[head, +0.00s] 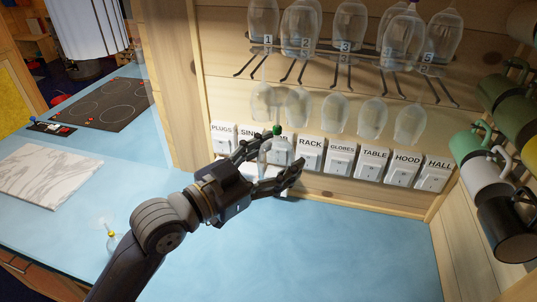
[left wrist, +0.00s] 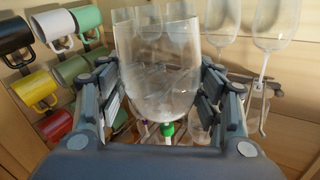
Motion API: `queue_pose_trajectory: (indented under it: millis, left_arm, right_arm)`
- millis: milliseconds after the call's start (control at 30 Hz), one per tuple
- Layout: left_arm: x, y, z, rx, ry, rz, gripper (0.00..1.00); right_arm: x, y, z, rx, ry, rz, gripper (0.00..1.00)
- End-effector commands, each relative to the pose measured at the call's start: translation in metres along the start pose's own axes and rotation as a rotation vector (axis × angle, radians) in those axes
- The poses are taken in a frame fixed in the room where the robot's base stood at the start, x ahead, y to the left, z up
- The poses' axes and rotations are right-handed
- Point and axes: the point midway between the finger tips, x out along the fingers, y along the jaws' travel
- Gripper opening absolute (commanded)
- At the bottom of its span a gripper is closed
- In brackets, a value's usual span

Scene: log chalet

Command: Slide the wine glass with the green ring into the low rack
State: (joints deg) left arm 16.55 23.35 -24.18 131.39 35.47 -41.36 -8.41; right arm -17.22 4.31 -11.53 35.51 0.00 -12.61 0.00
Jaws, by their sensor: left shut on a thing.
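My left gripper (head: 270,165) is shut on the wine glass with the green ring (head: 277,131), in front of the wall switches. The glass is upside down, its clear bowl between the fingers and the ring above. In the left wrist view its bowl (left wrist: 158,60) fills the middle, with the green ring (left wrist: 167,130) beyond it. The low rack (head: 343,77) is a row of dark wire rails on the wood wall, above the gripper in the head view, with numbered tags. The glass is apart from the rails. My right gripper is not in view.
Several clear glasses (head: 350,25) hang above the low rack; paler glass shapes (head: 335,113) show below it. Labelled switches (head: 373,165) line the wall. Mugs (head: 485,168) hang on the right. A yellow-ringed glass (head: 111,236) stands on the blue counter (head: 340,250), which is clear at front right.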

Motion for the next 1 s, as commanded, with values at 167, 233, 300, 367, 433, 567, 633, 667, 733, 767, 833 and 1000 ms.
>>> queue_pose_trajectory:
  millis: [167, 233, 300, 367, 433, 567, 633, 667, 733, 767, 833, 1000]
  left_arm:
    - [0.008, -0.005, 0.000, 0.001, 0.003, -0.001, 0.46]
    - [0.010, -0.007, 0.000, 0.002, 0.005, -0.001, 0.46]
    - [0.013, -0.009, 0.001, 0.001, 0.004, -0.001, 0.46]
    - [0.016, -0.010, 0.001, 0.001, 0.003, -0.001, 0.46]
    - [0.018, -0.012, 0.001, 0.002, 0.004, -0.001, 0.46]
    - [0.024, -0.015, 0.003, 0.001, 0.004, 0.000, 0.46]
    - [0.027, -0.017, 0.003, 0.001, 0.004, 0.000, 0.46]
    - [0.028, -0.018, 0.003, 0.001, 0.005, 0.000, 0.46]
    - [0.031, -0.020, 0.004, 0.001, 0.005, -0.001, 0.46]
    - [0.032, -0.021, 0.004, 0.001, 0.005, -0.001, 0.46]
    - [0.035, -0.023, 0.004, 0.001, 0.005, -0.001, 0.46]
    - [0.043, -0.027, 0.006, 0.002, 0.004, -0.001, 0.46]
  right_arm:
    - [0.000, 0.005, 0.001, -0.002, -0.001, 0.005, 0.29]
    - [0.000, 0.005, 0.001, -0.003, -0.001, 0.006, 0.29]
    - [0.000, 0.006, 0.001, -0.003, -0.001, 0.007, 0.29]
    - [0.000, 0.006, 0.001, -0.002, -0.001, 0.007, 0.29]
    - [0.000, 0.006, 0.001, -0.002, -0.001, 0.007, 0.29]
    - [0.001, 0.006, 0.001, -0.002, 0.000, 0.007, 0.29]
    - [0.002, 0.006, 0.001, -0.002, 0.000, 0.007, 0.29]
    - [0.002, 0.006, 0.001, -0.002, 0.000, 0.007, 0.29]
    - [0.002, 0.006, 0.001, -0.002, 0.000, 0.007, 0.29]
    - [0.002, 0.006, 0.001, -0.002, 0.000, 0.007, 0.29]
    - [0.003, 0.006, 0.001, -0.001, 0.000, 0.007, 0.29]
    - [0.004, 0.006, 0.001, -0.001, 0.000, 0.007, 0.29]
